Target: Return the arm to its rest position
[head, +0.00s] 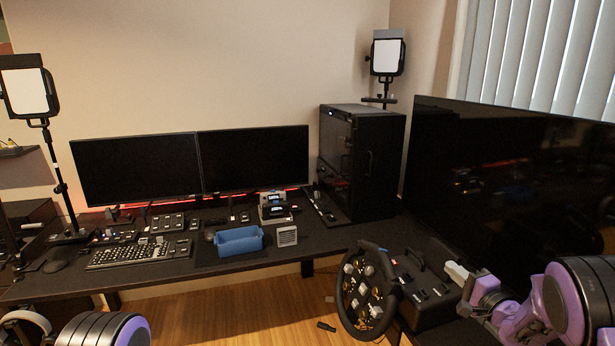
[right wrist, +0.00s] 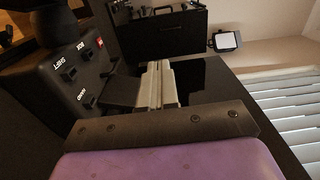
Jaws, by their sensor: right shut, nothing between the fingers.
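My right arm comes in from the lower right in the head view. Its gripper (head: 457,272) is beside the black wheel base (head: 430,300), on its right, and in front of the large dark screen. In the right wrist view the pale fingers of this gripper (right wrist: 158,72) are together and empty. The wheel base's labelled switch panel (right wrist: 72,75) is to their left there. The black racing wheel (head: 341,291) stands left of the base, apart from the gripper. Only a link of my left arm shows at the bottom left of the head view; its gripper is out of frame.
The large screen (head: 500,180) stands close behind my right arm. A black PC tower (head: 375,165), two monitors (head: 135,168), a keyboard (head: 138,252) and a blue bin (head: 240,241) are on the desk. Open floor (head: 240,315) shows in front of the desk.

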